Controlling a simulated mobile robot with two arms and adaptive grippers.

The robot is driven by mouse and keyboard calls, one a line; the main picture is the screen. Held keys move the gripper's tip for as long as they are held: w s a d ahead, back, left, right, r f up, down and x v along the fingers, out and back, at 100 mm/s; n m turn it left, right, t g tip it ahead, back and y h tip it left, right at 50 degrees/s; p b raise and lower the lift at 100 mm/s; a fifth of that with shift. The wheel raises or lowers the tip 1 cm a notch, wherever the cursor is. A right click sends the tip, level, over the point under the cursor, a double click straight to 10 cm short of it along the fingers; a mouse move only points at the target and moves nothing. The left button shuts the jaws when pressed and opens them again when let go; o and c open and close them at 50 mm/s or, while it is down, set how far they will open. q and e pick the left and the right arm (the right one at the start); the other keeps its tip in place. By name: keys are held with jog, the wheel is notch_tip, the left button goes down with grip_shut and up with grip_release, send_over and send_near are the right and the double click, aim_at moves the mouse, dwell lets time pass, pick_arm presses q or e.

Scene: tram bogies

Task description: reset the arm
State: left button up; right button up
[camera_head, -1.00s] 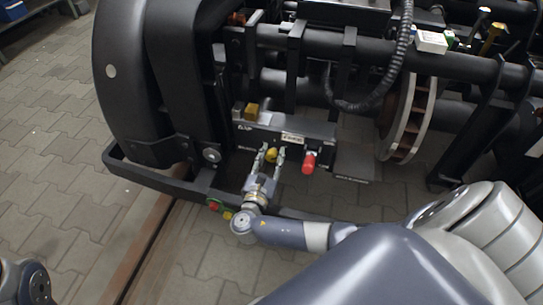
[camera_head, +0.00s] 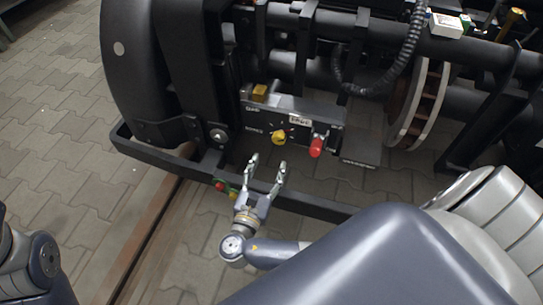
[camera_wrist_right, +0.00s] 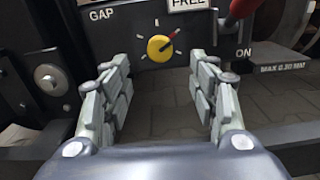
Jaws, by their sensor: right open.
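My right gripper (camera_head: 268,170) is open and empty, in front of and below the control panel (camera_head: 262,117) on the bogie. In the right wrist view its two fingers (camera_wrist_right: 162,95) stand wide apart with only paving between them. A yellow knob (camera_head: 278,138) with a red pointer mark is on the panel; it also shows in the right wrist view (camera_wrist_right: 159,48), apart from the fingers. A red handle (camera_head: 316,147) sits right of the knob. My left arm shows at the lower left edge, but its gripper is out of view.
A black frame bar (camera_head: 305,205) runs low in front of the panel, close to my right gripper. A yellow block (camera_head: 259,92) sits on the panel's top left. A brake disc (camera_head: 419,105) and a hanging black hose (camera_head: 385,80) are at the right. Paved floor (camera_head: 50,130) is clear at the left.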

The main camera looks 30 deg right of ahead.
jog(key=shift+s+a, duration=0.25)
jog(key=shift+a, duration=0.05)
dwell(0.4)
